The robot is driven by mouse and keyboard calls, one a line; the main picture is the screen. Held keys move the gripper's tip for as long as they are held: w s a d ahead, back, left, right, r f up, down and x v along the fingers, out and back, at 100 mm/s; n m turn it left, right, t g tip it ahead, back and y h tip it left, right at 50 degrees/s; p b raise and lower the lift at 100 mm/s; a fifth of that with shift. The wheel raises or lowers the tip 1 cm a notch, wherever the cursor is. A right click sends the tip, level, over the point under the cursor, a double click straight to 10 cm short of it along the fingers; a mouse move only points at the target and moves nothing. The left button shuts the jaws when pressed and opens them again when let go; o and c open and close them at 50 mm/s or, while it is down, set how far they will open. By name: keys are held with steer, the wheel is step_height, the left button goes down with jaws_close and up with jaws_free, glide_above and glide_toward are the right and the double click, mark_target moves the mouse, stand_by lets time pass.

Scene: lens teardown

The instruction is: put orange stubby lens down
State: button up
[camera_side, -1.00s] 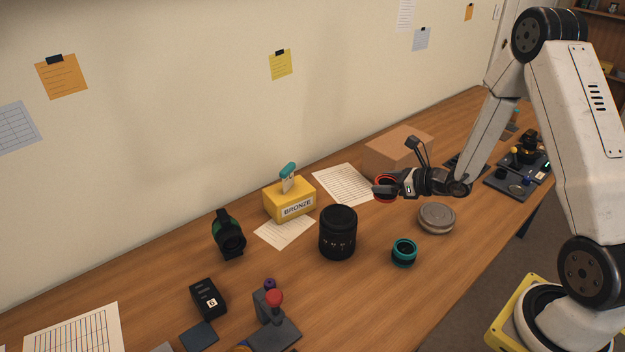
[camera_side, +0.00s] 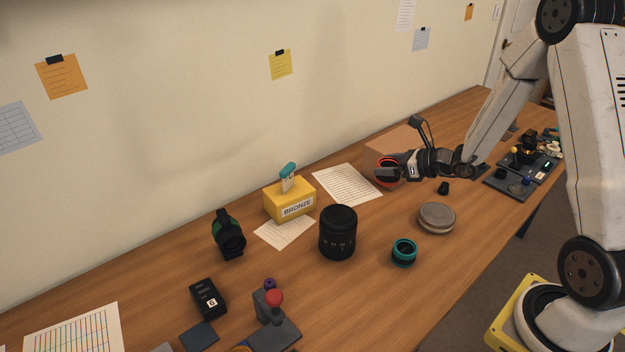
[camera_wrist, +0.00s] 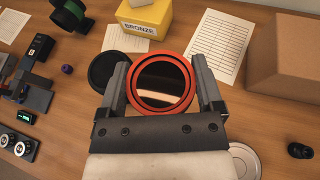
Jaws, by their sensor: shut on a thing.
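The orange stubby lens (camera_wrist: 162,82) has an orange-red ring around dark glass and sits between the two fingers in the wrist view. In the side view the lens (camera_side: 385,172) shows partly behind my gripper (camera_side: 389,176). My gripper (camera_wrist: 162,90) is shut on the lens, with one finger against each side. In the side view the lens is between the paper sheet and the cardboard box. Its underside is hidden by my gripper, so I cannot tell whether it touches the table.
A cardboard box (camera_side: 396,140) stands behind my gripper. A tall black lens (camera_side: 338,232), a teal ring lens (camera_side: 404,252), a grey round tin (camera_side: 436,218) and a yellow BRONZE box (camera_side: 290,200) stand nearby. A paper sheet (camera_side: 347,184) lies left of my gripper.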

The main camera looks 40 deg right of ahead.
steer(key=s+a+n+g+y, duration=0.2)
steer(key=a+n+g+y, duration=0.5)
steer(key=a, duration=1.9)
step_height(320, 180, down, 10)
steer(key=n, duration=0.1)
steer(key=shift+s+a+n+t+y, duration=0.25)
steer(key=shift+a+n+t+y, duration=0.05)
steer(key=shift+t+y, duration=0.1)
steer(key=shift+f, duration=2.2)
steer(key=shift+f, duration=1.75)
steer(key=shift+f, duration=0.15)
